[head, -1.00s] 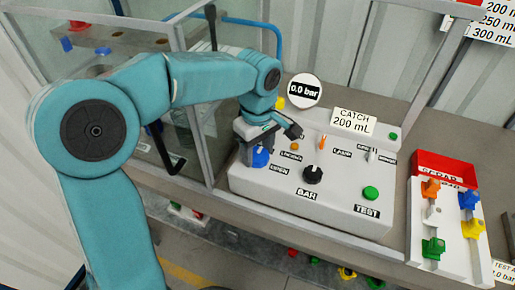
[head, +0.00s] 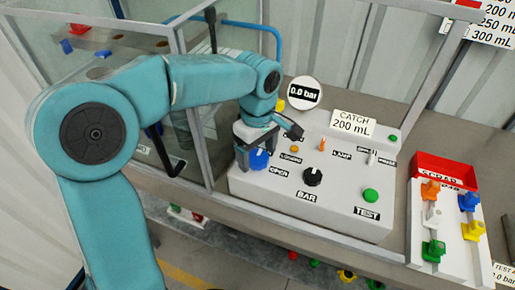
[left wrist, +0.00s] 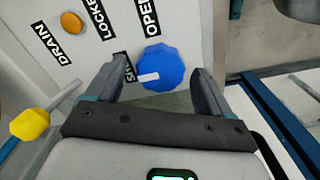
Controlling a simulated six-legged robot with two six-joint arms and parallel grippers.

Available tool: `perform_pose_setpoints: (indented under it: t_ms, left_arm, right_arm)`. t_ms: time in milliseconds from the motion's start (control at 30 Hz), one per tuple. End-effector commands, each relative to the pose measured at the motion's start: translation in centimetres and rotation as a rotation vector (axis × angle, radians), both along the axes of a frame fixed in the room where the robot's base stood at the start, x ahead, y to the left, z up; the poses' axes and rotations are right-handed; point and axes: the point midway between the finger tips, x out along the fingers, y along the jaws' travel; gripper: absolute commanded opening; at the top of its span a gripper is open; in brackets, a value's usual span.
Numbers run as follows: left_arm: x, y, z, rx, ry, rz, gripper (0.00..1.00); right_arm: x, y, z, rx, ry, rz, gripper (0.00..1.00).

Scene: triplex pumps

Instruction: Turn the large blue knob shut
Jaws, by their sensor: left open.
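The large blue knob (head: 259,160) is at the left end of the white control panel (head: 330,208). In the left wrist view the knob (left wrist: 166,64) has a lobed rim and a white pointer mark facing left, toward a label partly hidden by a finger. An OPEN label (left wrist: 150,18) is above the knob there. My left gripper (left wrist: 156,80) is open, with one finger on each side of the knob. I cannot tell whether the fingers touch it. In the head view my left gripper (head: 262,142) covers the knob's upper part. My right gripper is not in view.
A black BAR knob (head: 312,177), green TEST button (head: 371,195) and small orange switch (head: 322,144) are on the panel. A yellow knob (left wrist: 29,124) is near the gripper. Clear panels and frame posts (head: 196,120) stand close left.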

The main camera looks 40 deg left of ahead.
Motion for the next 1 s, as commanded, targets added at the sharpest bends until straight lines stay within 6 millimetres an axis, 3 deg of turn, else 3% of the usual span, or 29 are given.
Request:
perform_pose_setpoints:
  t_ms: [167,500,700,1000]
  left_arm:
    - [0.1,0.0,1.4,0.001,-0.002,0.000,0.81]
    - [0.1,0.0,10.2,0.000,-0.006,-0.001,0.81]
    - [0.0,0.0,14.4,-0.001,-0.004,0.000,0.81]
    - [0.0,0.0,16.4,0.000,0.000,-0.001,0.81]
  right_arm:
    - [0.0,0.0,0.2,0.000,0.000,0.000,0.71]
    - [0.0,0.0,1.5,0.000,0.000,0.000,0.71]
    - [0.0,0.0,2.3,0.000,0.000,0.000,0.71]
    - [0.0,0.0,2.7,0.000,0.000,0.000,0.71]
